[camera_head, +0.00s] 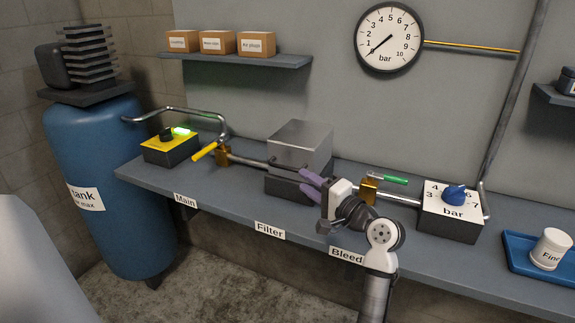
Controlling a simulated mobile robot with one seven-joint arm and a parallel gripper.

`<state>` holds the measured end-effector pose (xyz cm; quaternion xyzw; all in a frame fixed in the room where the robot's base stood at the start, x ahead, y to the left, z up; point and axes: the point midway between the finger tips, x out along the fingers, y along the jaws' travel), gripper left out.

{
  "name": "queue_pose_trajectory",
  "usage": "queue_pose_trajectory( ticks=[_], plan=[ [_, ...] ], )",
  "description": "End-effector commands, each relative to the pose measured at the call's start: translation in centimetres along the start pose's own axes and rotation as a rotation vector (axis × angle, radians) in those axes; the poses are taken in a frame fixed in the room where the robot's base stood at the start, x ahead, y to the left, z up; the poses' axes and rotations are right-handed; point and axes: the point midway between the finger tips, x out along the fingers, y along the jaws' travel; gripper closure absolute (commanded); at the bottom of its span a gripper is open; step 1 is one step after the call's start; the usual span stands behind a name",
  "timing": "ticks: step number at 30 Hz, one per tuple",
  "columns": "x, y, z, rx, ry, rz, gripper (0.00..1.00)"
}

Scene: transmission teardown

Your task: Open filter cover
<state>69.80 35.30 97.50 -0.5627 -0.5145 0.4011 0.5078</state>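The filter housing is a box with a silver metal cover (300,142) on a dark base (284,187), standing on the bench above the label "Filter". The cover sits squarely on the base and looks closed. My gripper (303,180) has two purple fingers, spread apart with a gap between them, pointing left. The fingers overlap the lower right front of the housing in the picture; I cannot tell whether they touch it. Nothing shows between them. The right part of the base is partly hidden by the fingers.
A green-handled valve (390,180) and the dial box (447,208) lie right. A yellow-handled valve (206,151) is left. A blue tray (518,253) with a white cup (551,246) is far right.

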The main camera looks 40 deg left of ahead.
Motion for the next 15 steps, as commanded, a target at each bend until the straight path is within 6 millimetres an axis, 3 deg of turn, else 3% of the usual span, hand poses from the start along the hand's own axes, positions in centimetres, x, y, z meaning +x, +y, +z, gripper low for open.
queue_pose_trajectory(
  ticks=[6,15],
  plan=[
    [4.9,-0.3,0.0,-0.001,-0.002,0.000,0.67],
    [8.6,-0.1,0.0,-0.002,0.000,0.000,0.67]
  ],
)
